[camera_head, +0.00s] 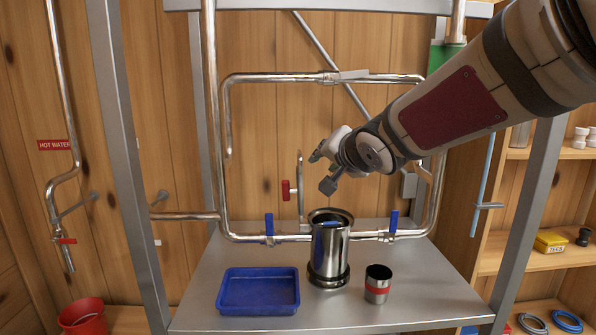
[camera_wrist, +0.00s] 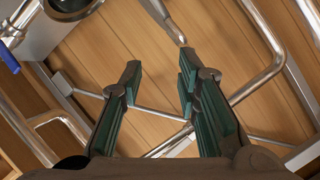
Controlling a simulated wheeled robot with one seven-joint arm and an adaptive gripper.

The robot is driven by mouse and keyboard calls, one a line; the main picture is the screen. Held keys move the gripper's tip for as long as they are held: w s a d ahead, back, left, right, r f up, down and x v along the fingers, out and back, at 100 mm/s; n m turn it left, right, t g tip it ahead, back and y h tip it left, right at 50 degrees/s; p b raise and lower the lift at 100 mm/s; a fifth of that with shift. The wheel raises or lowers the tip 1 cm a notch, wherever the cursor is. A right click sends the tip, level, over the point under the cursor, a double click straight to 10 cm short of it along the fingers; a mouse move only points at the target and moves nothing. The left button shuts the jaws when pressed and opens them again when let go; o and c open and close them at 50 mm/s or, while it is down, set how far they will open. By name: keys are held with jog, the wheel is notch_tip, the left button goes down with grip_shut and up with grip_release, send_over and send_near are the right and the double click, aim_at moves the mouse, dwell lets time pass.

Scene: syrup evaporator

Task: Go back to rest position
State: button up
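My gripper (camera_head: 323,169) is in the air above the metal table, in front of the pipework, reached in from the upper right. In the wrist view my gripper (camera_wrist: 158,80) shows two dark green fingers spread apart with nothing between them. Below it in the head view stands a shiny steel cylinder (camera_head: 328,256) on the table, apart from the gripper.
The metal table (camera_head: 215,268) bears a blue tray (camera_head: 259,308) and a small steel cup with a red band (camera_head: 377,285). Pipes with a red-handled valve (camera_head: 286,190) and blue handles (camera_head: 269,225) rise behind. Frame posts flank the table; shelves (camera_head: 540,258) stand right.

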jog(key=s+d+f+n+g+h, duration=0.1)
jog(key=s+d+h, duration=0.15)
jog(key=s, duration=0.35)
jog(key=s+d+f+g+h, duration=0.1)
jog(key=s+d+f+g, duration=0.1)
jog(key=s+d, duration=0.3)
jog(key=s+d+f+n+g+h, duration=0.1)
jog(key=s+d, duration=0.1)
jog(key=s, duration=0.6)
jog(key=s+f+n+g+y, duration=0.1)
jog(key=s+f, duration=0.3)
jog(key=s, duration=0.6)
jog(key=s+f+n+g+p, duration=0.1)
jog(key=s+f+n+g, duration=0.2)
jog(key=s, duration=0.7)
jog(key=shift+d+f+g+y, duration=0.35)
jog(key=shift+d+g, duration=0.1)
jog(key=shift+g, duration=0.15)
